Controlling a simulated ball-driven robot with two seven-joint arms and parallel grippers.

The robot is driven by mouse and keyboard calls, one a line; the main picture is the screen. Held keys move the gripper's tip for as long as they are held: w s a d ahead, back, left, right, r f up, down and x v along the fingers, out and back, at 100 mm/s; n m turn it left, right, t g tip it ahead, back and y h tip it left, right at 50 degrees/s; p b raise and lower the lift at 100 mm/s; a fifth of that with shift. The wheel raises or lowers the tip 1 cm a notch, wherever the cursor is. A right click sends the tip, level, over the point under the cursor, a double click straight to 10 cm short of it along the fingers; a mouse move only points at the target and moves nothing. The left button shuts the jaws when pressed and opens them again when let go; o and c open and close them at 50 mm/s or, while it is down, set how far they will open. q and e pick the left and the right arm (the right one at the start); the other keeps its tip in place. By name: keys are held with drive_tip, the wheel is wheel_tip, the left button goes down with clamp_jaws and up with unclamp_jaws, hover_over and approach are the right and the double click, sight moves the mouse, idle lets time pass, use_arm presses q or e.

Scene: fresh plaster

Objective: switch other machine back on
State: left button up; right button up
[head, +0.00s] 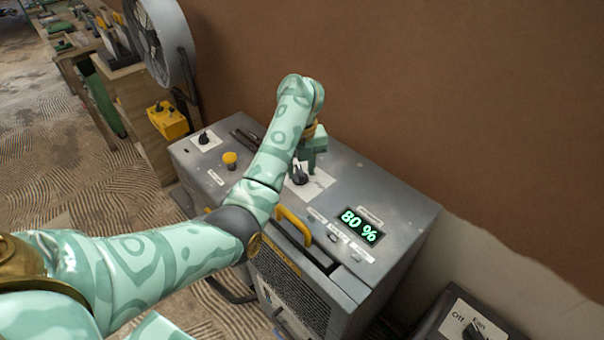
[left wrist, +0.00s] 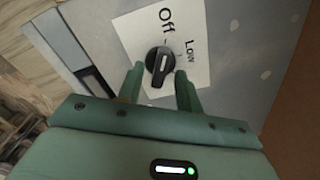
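A grey machine (head: 370,190) stands against the brown wall, with a lit display (head: 360,226) reading 80 %. On its top is a black rotary knob (head: 299,177) on a white label. In the left wrist view the knob (left wrist: 159,62) has a white mark pointing towards "Off"; "Low" is printed to its right. My left gripper (head: 308,160) is over the knob, pointing down. In the left wrist view its fingers (left wrist: 160,75) are apart, one on each side of the knob, with narrow gaps showing. My right gripper is not in view.
The machine top also has a yellow button (head: 230,158) and another black knob (head: 204,139). A yellow handle (head: 294,225) is on the front edge. A large fan (head: 163,42) and workbench are at upper left.

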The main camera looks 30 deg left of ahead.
use_arm(q)
drive_tip(key=shift+f, duration=0.15)
clamp_jaws()
